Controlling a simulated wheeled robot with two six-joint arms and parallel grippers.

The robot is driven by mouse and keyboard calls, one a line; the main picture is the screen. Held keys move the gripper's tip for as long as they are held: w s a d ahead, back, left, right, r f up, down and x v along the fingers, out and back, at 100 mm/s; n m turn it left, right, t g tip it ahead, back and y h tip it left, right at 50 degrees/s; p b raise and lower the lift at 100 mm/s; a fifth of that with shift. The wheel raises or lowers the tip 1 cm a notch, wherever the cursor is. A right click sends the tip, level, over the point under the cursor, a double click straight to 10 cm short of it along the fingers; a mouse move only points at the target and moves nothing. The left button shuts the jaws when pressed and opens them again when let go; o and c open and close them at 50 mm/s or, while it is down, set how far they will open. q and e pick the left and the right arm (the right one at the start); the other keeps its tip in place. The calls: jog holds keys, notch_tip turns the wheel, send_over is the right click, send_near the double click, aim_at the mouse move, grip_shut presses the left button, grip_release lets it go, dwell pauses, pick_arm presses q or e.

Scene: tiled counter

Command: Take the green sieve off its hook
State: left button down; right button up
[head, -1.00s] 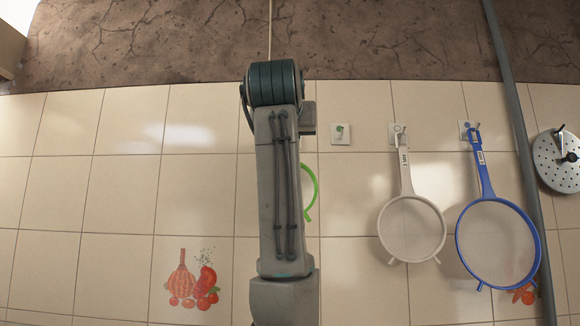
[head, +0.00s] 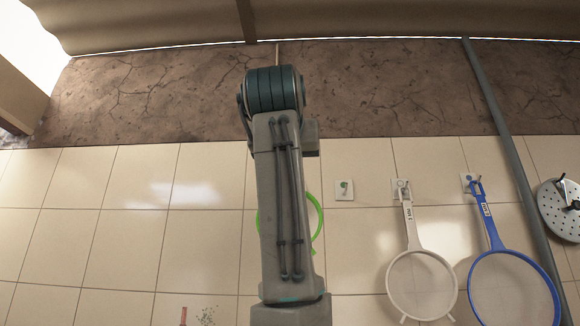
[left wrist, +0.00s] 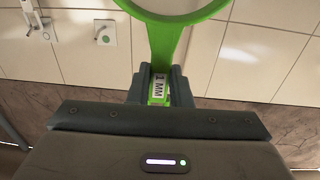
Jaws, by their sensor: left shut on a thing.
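The green sieve shows in the head view as a green rim (head: 319,215) on both sides of my left arm, with its middle and handle hidden by the arm. In the left wrist view my left gripper (left wrist: 158,84) is shut on the sieve's labelled handle (left wrist: 158,90), with the green rim (left wrist: 172,35) beyond it. The hook with a green mark (head: 345,189) is bare on the tiled wall, to the right of the sieve; it also shows in the left wrist view (left wrist: 105,33). The sieve is apart from it. My right gripper is not in view.
A white sieve (head: 408,225) and a blue sieve (head: 491,228) hang from hooks to the right. A grey pole (head: 508,140) and a round perforated metal utensil (head: 556,212) are at the far right. The tiles left of my arm are free of hanging things.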

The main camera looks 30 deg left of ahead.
pick_arm(q)
jog(key=b+v, duration=0.2)
jog(key=v, duration=0.5)
jog(key=shift+d, duration=0.2)
jog(key=shift+w, duration=0.15)
